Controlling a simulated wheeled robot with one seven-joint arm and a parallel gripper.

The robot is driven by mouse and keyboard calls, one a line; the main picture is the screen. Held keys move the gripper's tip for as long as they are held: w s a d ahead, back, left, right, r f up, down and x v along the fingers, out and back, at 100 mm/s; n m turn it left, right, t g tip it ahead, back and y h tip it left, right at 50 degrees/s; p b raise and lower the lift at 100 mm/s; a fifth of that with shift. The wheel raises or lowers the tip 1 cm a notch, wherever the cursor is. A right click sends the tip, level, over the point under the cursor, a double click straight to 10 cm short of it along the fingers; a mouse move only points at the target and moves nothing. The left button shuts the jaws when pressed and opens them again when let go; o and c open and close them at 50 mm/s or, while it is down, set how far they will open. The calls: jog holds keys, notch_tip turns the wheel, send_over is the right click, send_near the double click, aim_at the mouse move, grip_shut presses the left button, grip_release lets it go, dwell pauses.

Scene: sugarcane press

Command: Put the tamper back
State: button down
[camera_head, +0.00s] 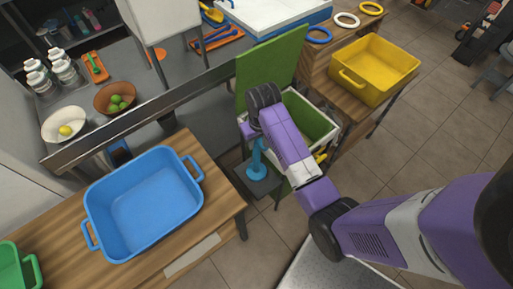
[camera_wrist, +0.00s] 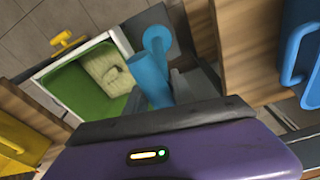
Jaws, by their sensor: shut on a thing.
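The blue tamper, with a round handle and a flat disc at its lower end, is in my gripper. In the head view the tamper (camera_head: 257,163) hangs below my wrist, disc down. In the wrist view the tamper (camera_wrist: 151,78) stands between the dark fingers of my gripper (camera_wrist: 160,98), which is shut on its handle. The disc is over a small dark grey shelf (camera_head: 270,187) beside the open green-lined box (camera_head: 321,122); I cannot tell whether it touches the shelf. My arm hides part of the box in the head view.
The box's green lid (camera_head: 270,68) stands open. A pale block (camera_wrist: 106,70) lies inside the box. A wooden table with a blue tub (camera_head: 145,205) is at left, and a yellow tub (camera_head: 375,70) stands at right. A grey counter (camera_head: 200,115) runs behind.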

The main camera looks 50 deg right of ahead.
aim_at(256, 149)
jog(key=shift+f, duration=2.5)
jog(key=c, duration=1.1)
grip_release()
jog(key=shift+o, duration=0.2)
jog(key=r, duration=0.4)
jog(key=s+r, duration=0.1)
jog(key=r, duration=0.7)
jog(key=shift+s+a+r, duration=0.1)
jog(key=shift+s+a, duration=0.2)
jog(key=shift+a, duration=0.05)
jog(key=shift+w, duration=0.1)
